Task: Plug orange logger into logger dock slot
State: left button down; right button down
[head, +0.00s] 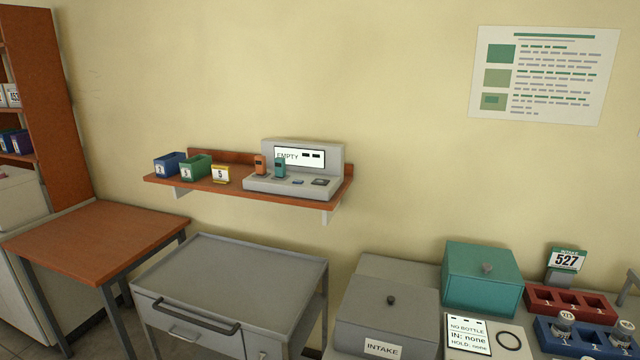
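An orange logger (260,165) stands upright at the left end of a pale grey dock (315,157) on the wall shelf. A teal logger (280,168) stands upright just to its right. Both appear to rest on the dock's front ledge; how firmly either is seated cannot be told. The ledge's right part holds a small blue item (298,182) and a dark patch (320,182) that may be a slot. The dock's display (299,157) reads EMPTY with two dark marks beside it. Neither of my grippers is in view.
Below are a wooden table (100,238) and a grey cart (235,275) with clear tops. A grey INTAKE box (385,318) and teal box (482,278) stand right.

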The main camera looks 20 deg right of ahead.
aim_at(260, 163)
jog(key=i+j, duration=0.65)
jog(key=i+j+u, duration=0.15)
jog(key=i+j, duration=0.45)
jog(key=i, duration=0.25)
